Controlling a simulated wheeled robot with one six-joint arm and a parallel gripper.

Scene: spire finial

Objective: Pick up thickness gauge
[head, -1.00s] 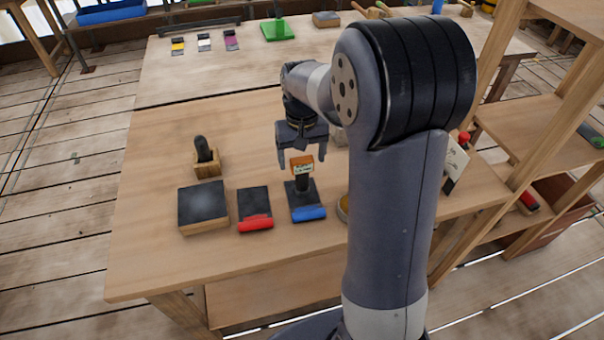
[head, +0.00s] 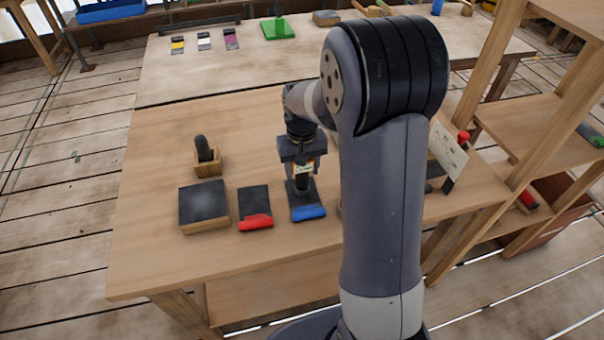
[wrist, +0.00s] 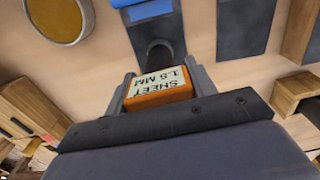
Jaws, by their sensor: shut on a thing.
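The thickness gauge (wrist: 158,92) is an orange block with a pale label reading "SHEET 1.5 MM" in the wrist view. My gripper (wrist: 163,88) is shut on it, with a finger on either side. In the head view my gripper (head: 302,172) points down over the dark plate with a blue end (head: 308,212), and the gauge (head: 303,168) is mostly hidden between the fingers. A dark upright post (head: 302,186) shows just below it. I cannot tell whether the gauge touches the post.
To the left lie a dark plate with a red end (head: 255,208), a dark-topped wooden block (head: 203,206) and a wooden holder with a dark handle (head: 207,156). A round yellowish dish (wrist: 60,18) shows in the wrist view. The bench (head: 160,255) is clear at its front left.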

